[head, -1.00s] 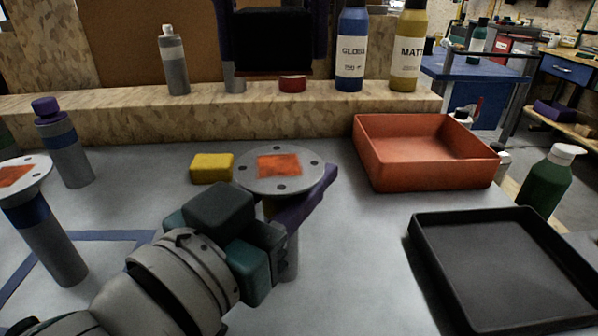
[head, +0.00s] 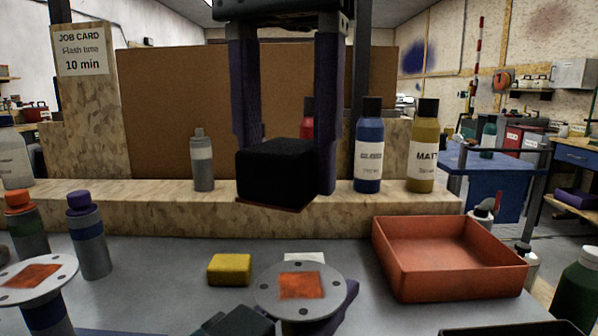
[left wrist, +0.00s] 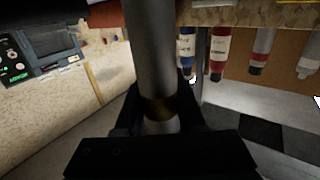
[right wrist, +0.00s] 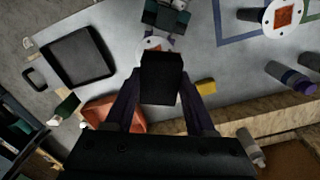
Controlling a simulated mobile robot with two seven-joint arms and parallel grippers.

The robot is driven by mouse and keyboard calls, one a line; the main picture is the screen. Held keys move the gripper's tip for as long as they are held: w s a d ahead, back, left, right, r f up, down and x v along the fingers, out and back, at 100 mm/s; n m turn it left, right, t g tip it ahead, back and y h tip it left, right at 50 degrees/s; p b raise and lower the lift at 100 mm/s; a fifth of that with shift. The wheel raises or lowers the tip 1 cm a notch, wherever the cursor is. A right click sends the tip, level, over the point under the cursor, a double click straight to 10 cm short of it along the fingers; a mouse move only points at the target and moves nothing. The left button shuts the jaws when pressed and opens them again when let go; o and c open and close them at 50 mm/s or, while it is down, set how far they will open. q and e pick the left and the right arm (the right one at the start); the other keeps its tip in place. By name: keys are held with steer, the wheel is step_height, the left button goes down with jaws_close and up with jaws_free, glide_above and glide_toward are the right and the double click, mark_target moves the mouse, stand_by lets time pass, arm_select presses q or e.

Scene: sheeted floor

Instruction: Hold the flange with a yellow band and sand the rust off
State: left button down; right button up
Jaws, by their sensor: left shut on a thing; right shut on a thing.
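The held flange (head: 266,292) is a grey disc with bolt holes and an orange rust patch on top. My left gripper (head: 318,322) is shut around its stem, below the disc. In the left wrist view the stem (left wrist: 151,50) runs between the fingers, with a dull yellow-brown band (left wrist: 160,107) near them. My right gripper (head: 285,150) is shut on a black sanding block (head: 275,170), held in the air above and apart from the disc. In the right wrist view the block (right wrist: 161,80) hides part of the disc (right wrist: 148,44).
Another rusty flange (head: 62,268) with a blue band stands at left, near grey bottles. A yellow block (head: 229,269) lies left of the held flange. A wooden ledge (head: 100,205) with bottles runs behind.

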mark_target(274, 286)
steer(key=m, duration=0.2)
steer(key=a+m, duration=0.1)
steer(key=m, duration=0.1)
steer(key=shift+f, duration=3.5)
steer(key=shift+d+f, duration=0.5)
steer(key=shift+f, duration=0.1)
steer(key=shift+c, duration=0.7)
steer(key=shift+w+d, duration=0.1)
steer(key=shift+d, duration=1.45)
steer(key=shift+a, duration=1.9)
steer(key=shift+a+r, duration=0.15)
steer(key=shift+a, duration=0.05)
steer(key=shift+r, duration=4)
steer(key=shift+f, duration=0.2)
